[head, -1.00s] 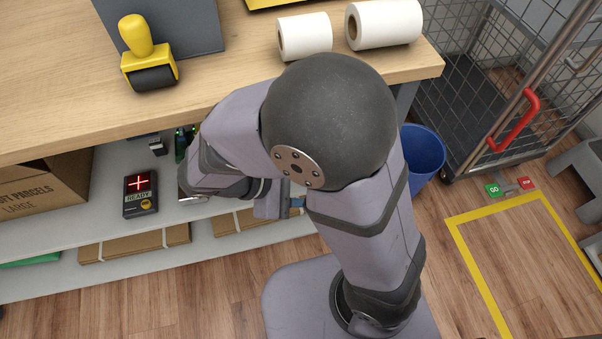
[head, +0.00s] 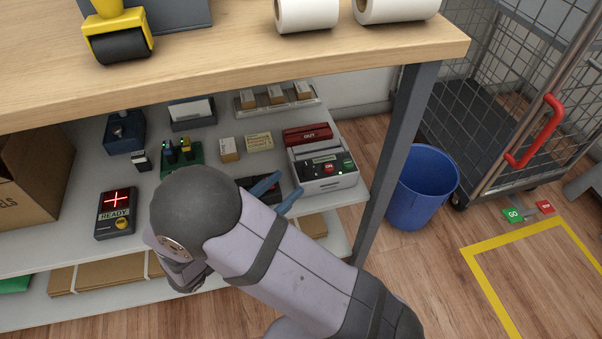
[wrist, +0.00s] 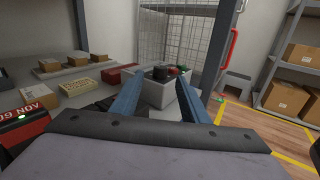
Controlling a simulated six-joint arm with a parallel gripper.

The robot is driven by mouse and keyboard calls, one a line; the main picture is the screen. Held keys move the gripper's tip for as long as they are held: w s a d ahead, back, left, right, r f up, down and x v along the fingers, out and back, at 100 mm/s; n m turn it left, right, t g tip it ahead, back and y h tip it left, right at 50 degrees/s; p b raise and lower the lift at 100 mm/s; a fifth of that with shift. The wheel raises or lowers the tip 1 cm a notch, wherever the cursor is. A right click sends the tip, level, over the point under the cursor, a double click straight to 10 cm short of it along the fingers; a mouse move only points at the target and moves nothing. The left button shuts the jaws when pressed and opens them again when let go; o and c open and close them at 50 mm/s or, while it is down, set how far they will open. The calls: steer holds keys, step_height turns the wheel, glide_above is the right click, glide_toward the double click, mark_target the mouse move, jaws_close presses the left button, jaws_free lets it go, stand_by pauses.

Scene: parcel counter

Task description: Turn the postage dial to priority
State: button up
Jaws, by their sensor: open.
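A blue box with a dark knob (head: 118,132) stands at the back left of the shelf under the counter. A light grey box (head: 325,182) with a red button, a green light and dark round parts on top stands at the shelf's right end. No priority marking is readable, so I cannot tell which holds the postage dial. My gripper (head: 289,182) is open and empty, its blue fingers pointing towards the grey box, just short of it. In the wrist view, the grey box (wrist: 155,97) shows between and beyond the fingertips.
A dark device with a red display (head: 262,182) lies beside the fingers, partly hidden. A READY terminal (head: 115,212), green block (head: 183,160) and small boxes stand on the shelf. The counter (head: 230,75) overhangs it. The table leg (head: 393,150) and blue bin (head: 422,190) are to the right.

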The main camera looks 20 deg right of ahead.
mark_target(303, 171)
steer(key=shift+b+x, duration=0.95)
steer(key=shift+x, duration=2.35)
steer(key=shift+c, duration=0.2)
jaws_close()
